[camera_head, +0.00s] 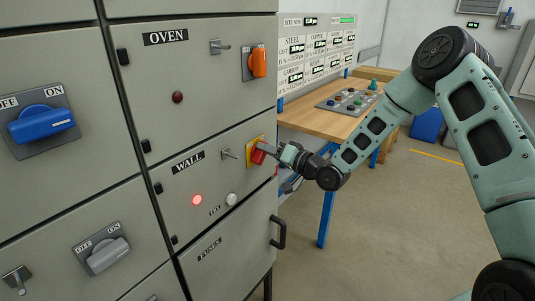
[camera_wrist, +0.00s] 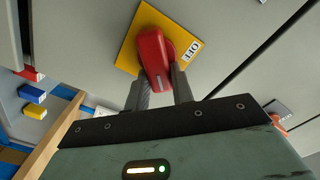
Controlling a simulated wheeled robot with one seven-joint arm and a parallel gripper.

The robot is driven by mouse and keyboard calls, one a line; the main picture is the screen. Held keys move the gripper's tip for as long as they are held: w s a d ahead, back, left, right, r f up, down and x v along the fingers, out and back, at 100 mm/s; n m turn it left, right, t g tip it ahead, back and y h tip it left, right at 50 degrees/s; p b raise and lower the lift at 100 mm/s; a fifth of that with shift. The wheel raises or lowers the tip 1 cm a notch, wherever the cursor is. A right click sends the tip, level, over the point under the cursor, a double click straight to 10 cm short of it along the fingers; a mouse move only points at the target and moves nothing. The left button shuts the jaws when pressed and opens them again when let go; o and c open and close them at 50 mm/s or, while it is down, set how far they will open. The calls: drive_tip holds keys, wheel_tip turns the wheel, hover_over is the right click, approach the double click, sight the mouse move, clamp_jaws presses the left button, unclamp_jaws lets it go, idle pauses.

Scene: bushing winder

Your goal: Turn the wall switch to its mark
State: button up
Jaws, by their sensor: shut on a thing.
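The wall switch is a red knob (camera_head: 258,156) on a yellow plate, on the grey cabinet drawer labelled WALL (camera_head: 188,162). In the wrist view the red knob (camera_wrist: 154,50) stands on the yellow plate (camera_wrist: 128,56), with an OFF label (camera_wrist: 193,49) beside it. Any ON mark is hidden. My gripper (camera_head: 272,152) reaches the knob from the right. In the wrist view my gripper's two fingers (camera_wrist: 160,88) are on either side of the knob's handle, shut on it. The handle's white line points toward my gripper.
A red lamp (camera_head: 197,200) glows below the WALL label, beside a pale button (camera_head: 231,198). An orange switch (camera_head: 258,62) sits above on the OVEN panel, and a blue switch (camera_head: 41,123) at left. A wooden table (camera_head: 320,119) stands behind my arm. Floor at right is clear.

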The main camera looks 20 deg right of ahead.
drive_tip(key=shift+w+d+f+m+b, duration=0.1)
drive_tip(key=shift+f+m+b, duration=0.1)
drive_tip(key=shift+m, duration=1.25)
drive_tip(key=shift+d+f+m+b, duration=0.1)
drive_tip(key=shift+f+m+b, duration=0.15)
drive_tip(key=shift+m, duration=1.25)
drive_tip(key=shift+w+d+f+m+b, duration=0.1)
drive_tip(key=shift+f+m+b, duration=0.1)
drive_tip(key=shift+m, duration=1.25)
drive_tip(key=o, duration=1)
drive_tip(key=shift+s, duration=0.1)
drive_tip(key=b+v, duration=0.3)
drive_tip(key=v, duration=1.4)
drive_tip(key=shift+s+d+b, duration=0.1)
drive_tip(key=shift+s+b, duration=0.05)
drive_tip(key=shift+b, duration=0.25)
